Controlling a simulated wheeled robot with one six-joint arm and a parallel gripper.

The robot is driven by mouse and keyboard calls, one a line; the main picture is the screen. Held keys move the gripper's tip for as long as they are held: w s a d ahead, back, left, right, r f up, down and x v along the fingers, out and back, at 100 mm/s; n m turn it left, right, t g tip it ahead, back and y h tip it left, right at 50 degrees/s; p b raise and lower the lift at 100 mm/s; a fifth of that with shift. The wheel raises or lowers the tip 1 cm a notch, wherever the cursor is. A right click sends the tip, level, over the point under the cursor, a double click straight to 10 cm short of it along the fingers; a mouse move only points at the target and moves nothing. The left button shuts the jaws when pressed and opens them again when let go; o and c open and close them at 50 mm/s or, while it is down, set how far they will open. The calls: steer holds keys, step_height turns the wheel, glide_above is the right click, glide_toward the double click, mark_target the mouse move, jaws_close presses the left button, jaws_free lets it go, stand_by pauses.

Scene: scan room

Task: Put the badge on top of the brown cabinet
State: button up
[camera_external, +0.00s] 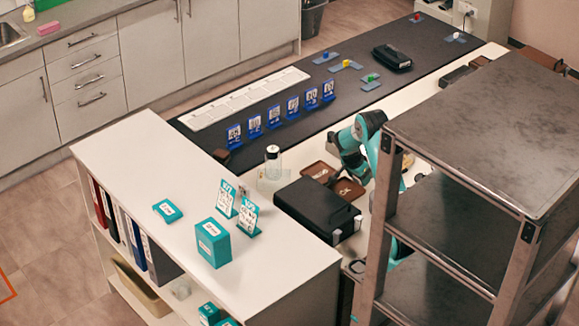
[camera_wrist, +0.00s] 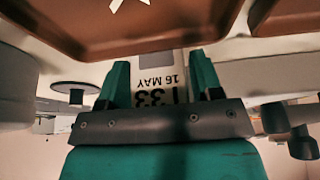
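In the wrist view my gripper (camera_wrist: 159,78) shows two teal fingers standing apart. A pale card (camera_wrist: 160,65) with upside-down print, "16 MAY" and part of "133", shows in the gap between them; it may be the badge. I cannot tell whether the fingers touch it or it lies beyond them. In the external view my arm (camera_external: 357,145) is beside the dark bench, and the gripper's fingertips cannot be made out. A brown-grey shelf unit (camera_external: 480,125) with a bare flat top stands at the right; it may be the brown cabinet.
Brown trays (camera_external: 347,190) lie by the arm; one brown tray edge (camera_wrist: 130,45) fills the top of the wrist view. A black case (camera_external: 310,208) and a glass jar (camera_external: 272,165) stand nearby. A white cabinet (camera_external: 150,160) carries teal boxes and cards. Shelf posts block part of the view.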

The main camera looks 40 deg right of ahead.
steer(key=shift+o, duration=1)
steer(key=shift+r, duration=0.1)
